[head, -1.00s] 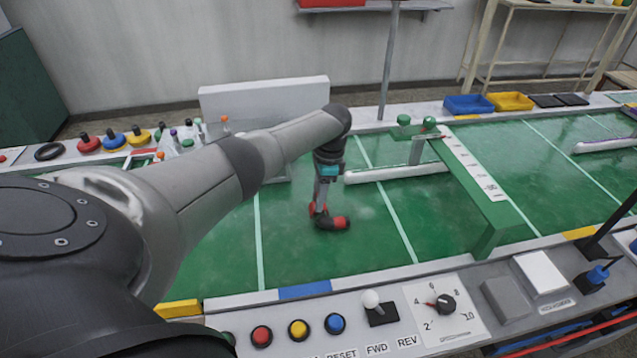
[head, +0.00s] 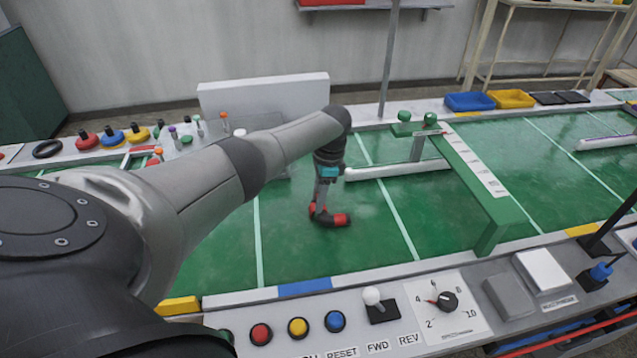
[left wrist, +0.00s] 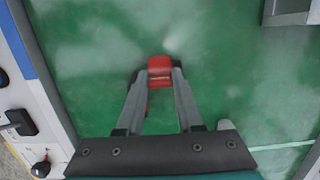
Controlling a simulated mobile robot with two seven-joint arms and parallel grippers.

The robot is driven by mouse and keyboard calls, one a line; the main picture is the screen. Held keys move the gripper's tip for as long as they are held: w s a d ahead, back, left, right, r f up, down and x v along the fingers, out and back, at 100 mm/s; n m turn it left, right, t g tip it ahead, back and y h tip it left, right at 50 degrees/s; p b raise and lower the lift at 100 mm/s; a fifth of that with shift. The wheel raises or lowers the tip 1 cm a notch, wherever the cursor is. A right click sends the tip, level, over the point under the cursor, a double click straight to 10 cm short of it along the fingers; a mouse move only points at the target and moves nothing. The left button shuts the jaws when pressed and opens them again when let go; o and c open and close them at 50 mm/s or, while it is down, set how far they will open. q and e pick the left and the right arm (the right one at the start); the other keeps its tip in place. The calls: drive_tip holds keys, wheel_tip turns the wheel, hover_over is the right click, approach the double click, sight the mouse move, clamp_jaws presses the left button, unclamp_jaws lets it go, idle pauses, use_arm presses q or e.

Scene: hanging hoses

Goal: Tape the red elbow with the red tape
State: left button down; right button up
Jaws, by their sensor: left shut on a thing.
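My left gripper (head: 323,200) points down over the green belt and is shut on the red elbow (head: 338,220). The elbow is bent, with a dark end, and lies at or just above the belt; I cannot tell if it touches. In the left wrist view the red elbow (left wrist: 159,66) sits between the fingertips, with more red below it. A red roll (head: 87,143) with a dark knob, perhaps the red tape, stands on the back left ledge. My right gripper is not in view.
A black ring (head: 47,149), a blue roll (head: 113,139) and a yellow roll (head: 138,136) stand near the red one. A green gantry (head: 475,185) crosses the belt at right. A control panel (head: 385,320) runs along the front. The belt before the elbow is clear.

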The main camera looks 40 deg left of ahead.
use_arm(q)
drive_tip(key=shift+f, duration=0.1)
drive_tip(key=shift+c, duration=2.4)
unclamp_jaws()
drive_tip(key=shift+f, duration=0.1)
drive_tip(key=shift+d, duration=0.1)
wheel_tip(320, 180, up, 16)
drive_tip(key=w+d+p, duration=0.1)
drive_tip(key=p, duration=0.3)
drive_tip(key=shift+w+f, duration=0.25)
drive_tip(key=shift+w, duration=0.15)
drive_tip(key=shift+p, duration=0.3)
